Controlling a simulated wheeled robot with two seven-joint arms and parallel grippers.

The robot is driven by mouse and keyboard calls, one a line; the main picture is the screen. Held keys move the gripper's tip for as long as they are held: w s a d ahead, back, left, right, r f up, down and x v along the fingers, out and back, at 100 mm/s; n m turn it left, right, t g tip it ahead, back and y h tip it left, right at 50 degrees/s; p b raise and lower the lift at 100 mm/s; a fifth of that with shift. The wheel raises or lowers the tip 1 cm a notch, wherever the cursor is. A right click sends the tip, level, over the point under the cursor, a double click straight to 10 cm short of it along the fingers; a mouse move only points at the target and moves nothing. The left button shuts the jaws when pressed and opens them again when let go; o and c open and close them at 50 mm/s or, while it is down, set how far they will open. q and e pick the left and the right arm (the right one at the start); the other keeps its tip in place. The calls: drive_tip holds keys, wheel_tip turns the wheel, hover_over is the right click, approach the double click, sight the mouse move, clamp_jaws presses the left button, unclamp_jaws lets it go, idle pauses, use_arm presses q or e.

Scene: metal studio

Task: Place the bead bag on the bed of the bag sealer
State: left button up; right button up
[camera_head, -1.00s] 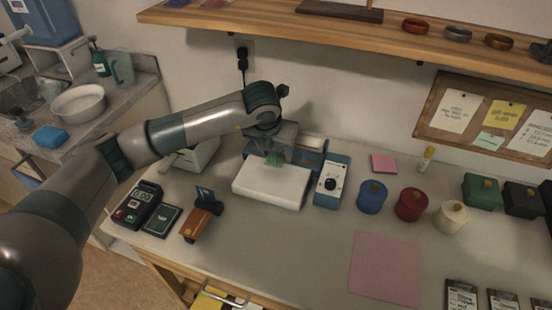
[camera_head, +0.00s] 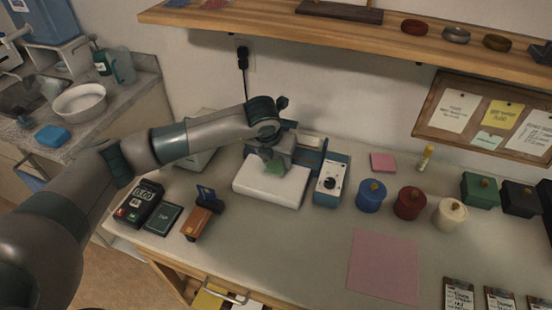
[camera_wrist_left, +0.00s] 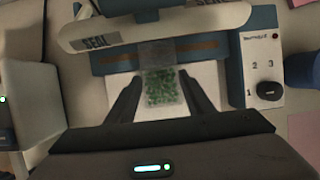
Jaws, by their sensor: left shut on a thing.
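The bead bag (camera_wrist_left: 163,87), a small clear bag of green beads, is between the fingers of my left gripper (camera_wrist_left: 160,97) in the left wrist view. I cannot tell whether the bag touches the bed. The sealer's blue and white control box (camera_head: 331,180) with a black knob stands right of the bed. The sealer's arm marked SEAL (camera_wrist_left: 160,25) is raised in the left wrist view. My right gripper is not in view.
A card terminal (camera_head: 139,204) and an orange-brown stand (camera_head: 199,218) are left of the sealer. Blue (camera_head: 371,196), red (camera_head: 409,203) and cream (camera_head: 450,214) jars stand to the right. A wooden shelf (camera_head: 350,32) overhangs the back.

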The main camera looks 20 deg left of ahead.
use_arm(q)
drive_tip(key=o, duration=1)
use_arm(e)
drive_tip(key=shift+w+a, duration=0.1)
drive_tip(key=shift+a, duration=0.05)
use_arm(q)
drive_tip(key=shift+r, duration=0.1)
drive_tip(key=shift+s+r, duration=0.2)
drive_tip(key=shift+r, duration=0.4)
drive_tip(key=shift+s+r+b, duration=0.25)
drive_tip(key=shift+r+b, duration=0.1)
drive_tip(key=shift+r, duration=0.2)
drive_tip(key=b+v, duration=0.1)
drive_tip(key=v, duration=0.3)
drive_tip(key=shift+s+r, duration=0.1)
drive_tip(key=shift+r, duration=0.15)
drive_tip(key=shift+b+v, duration=0.55)
drive_tip(key=shift+v, duration=1.95)
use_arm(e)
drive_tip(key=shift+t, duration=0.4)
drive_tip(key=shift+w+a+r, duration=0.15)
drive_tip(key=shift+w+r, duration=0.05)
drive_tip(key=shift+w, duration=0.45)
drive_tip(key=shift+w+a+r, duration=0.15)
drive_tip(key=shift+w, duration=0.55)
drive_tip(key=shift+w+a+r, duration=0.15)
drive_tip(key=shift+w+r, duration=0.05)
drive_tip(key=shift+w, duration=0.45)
